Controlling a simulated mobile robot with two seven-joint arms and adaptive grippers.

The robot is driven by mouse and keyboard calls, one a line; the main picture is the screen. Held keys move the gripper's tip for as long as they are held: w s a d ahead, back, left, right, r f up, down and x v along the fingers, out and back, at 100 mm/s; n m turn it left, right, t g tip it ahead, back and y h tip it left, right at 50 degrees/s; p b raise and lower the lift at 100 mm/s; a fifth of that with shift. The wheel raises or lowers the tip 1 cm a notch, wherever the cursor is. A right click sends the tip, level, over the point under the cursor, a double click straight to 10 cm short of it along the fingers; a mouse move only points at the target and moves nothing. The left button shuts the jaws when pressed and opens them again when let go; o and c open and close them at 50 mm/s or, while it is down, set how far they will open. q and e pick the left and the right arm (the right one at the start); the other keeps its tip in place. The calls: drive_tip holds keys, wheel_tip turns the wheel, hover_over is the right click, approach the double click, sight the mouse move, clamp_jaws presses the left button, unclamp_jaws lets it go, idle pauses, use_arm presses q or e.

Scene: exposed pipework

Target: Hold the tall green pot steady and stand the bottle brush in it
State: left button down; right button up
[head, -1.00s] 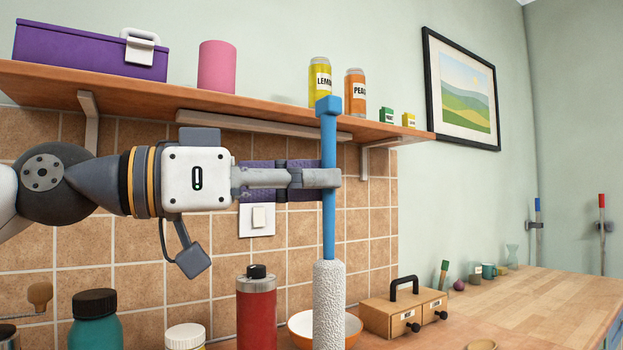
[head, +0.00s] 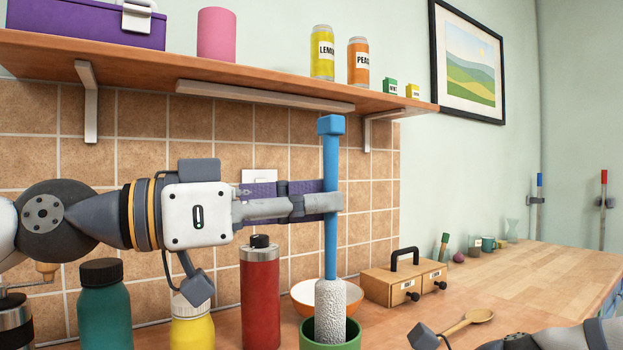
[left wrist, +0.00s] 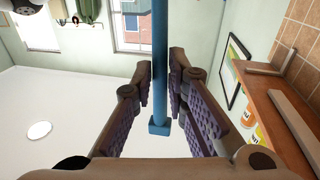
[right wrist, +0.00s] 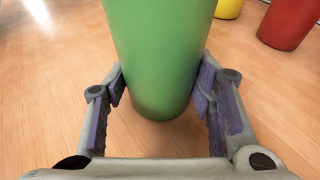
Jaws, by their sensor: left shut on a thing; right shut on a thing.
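The bottle brush (head: 331,220) has a blue handle and a white bristled head, and it is upright. My left gripper (head: 330,203) is shut on the blue handle, which also shows between its fingers in the left wrist view (left wrist: 159,60). The white head overlaps the mouth of the green pot (head: 352,338), with its lower end hidden behind the near rim. I cannot tell how deep it sits. In the right wrist view the green pot (right wrist: 158,60) stands on the wooden counter between the fingers of my right gripper (right wrist: 160,88), which is shut on it.
A red flask (head: 261,295), a yellow jar (head: 192,325) and a teal bottle (head: 104,310) stand left of the pot. An orange bowl (head: 303,294) and a small drawer box (head: 385,287) are behind. A wooden spoon (head: 470,321) lies right. A shelf (head: 200,70) runs above.

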use_arm(q)
drive_tip(key=shift+f, duration=2.75)
drive_tip(key=c, duration=1.5)
unclamp_jaws()
drive_tip(key=shift+a, duration=0.1)
drive_tip(key=v, duration=1.1)
drive_tip(key=shift+s+a, duration=0.15)
drive_tip(key=shift+a, duration=0.2)
use_arm(e)
drive_tip(key=o, duration=1)
drive_tip(key=shift+o, duration=0.2)
drive_tip(key=shift+d, duration=0.1)
